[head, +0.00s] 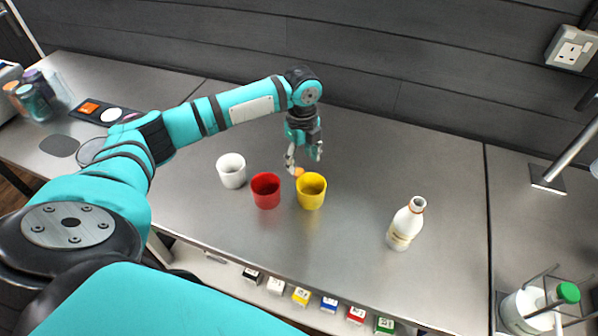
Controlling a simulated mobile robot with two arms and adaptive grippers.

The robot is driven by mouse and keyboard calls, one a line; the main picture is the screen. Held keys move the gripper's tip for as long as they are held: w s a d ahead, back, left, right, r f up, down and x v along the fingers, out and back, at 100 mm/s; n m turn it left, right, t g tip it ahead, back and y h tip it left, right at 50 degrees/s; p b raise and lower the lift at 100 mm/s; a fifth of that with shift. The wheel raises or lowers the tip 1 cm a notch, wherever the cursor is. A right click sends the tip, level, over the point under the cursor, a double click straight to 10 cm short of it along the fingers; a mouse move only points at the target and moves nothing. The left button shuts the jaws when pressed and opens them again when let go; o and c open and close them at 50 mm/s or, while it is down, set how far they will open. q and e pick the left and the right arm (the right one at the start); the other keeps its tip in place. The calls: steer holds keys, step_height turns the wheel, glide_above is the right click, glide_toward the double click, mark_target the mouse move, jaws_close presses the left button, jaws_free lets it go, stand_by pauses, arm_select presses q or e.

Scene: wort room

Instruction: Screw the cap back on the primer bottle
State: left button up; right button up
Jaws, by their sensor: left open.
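A white bottle (405,225) stands upright and uncapped on the metal worktop, right of centre, with an orange ring at its neck. A small orange object (298,171), which looks like a cap, is at the fingertips of my left gripper (304,160), just behind the yellow cup. My left gripper points down with its fingers apart. I cannot tell whether a finger touches the orange object, and the cup hides part of the area below it. My right gripper is out of view.
A white cup (231,170), a red cup (266,190) and a yellow cup (311,190) stand close in front of my left gripper. A green-capped bottle (535,308) stands in a rack at lower right. The worktop (420,150) behind the white bottle is clear.

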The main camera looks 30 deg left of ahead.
mark_target(299, 172)
arm_select(q)
steer(key=shift+s+a+f+p, duration=0.15)
steer(key=shift+f+p, duration=0.15)
steer(key=shift+f, duration=0.85)
steer(key=shift+a+f+p, duration=0.15)
steer(key=shift+f+p, duration=0.15)
steer(key=shift+f, duration=0.85)
steer(key=c, duration=0.8)
